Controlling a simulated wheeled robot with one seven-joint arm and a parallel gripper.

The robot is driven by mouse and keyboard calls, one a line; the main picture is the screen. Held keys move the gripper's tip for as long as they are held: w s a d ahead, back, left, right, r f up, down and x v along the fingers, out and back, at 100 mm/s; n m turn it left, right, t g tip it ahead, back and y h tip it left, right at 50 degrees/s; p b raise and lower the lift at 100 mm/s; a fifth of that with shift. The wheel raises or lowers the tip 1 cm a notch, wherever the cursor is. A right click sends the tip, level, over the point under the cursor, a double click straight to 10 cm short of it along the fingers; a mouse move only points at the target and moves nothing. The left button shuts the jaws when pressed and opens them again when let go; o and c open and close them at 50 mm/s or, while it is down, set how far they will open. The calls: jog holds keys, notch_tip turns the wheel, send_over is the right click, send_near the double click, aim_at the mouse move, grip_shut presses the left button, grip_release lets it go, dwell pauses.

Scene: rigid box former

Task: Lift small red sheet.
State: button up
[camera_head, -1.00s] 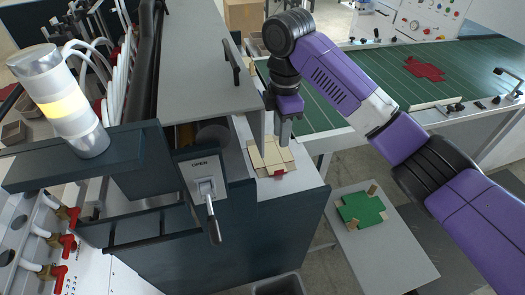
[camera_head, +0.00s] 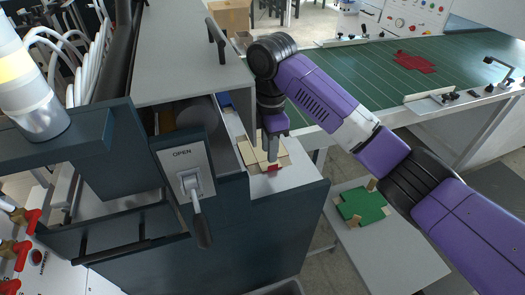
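My gripper (camera_head: 271,158) points down over a beige cross-shaped sheet (camera_head: 252,155) on the light ledge of the dark machine. A small red piece (camera_head: 273,169) shows at the front edge of the beige sheet, right at my fingertips. I cannot tell whether the fingers touch or grip it; the fingers overlap in this view, so their gap is hidden. A larger-looking red cross-shaped sheet (camera_head: 413,62) lies flat on the green conveyor at the far right, away from my gripper.
A green cross-shaped sheet (camera_head: 364,205) with beige corner tabs lies on a low grey table (camera_head: 400,250) at the right. The machine's grey top (camera_head: 180,60) and a black handle (camera_head: 216,37) are left of my arm. An OPEN lever (camera_head: 197,210) stands at the front.

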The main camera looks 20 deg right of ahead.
aim_at(273, 166)
jog(key=f, duration=0.2)
jog(key=d+f+p, duration=0.1)
jog(key=f, duration=0.1)
jog(key=shift+s+f, duration=0.1)
jog(key=shift+s, duration=0.2)
jog(key=shift+f, duration=0.6)
grip_shut()
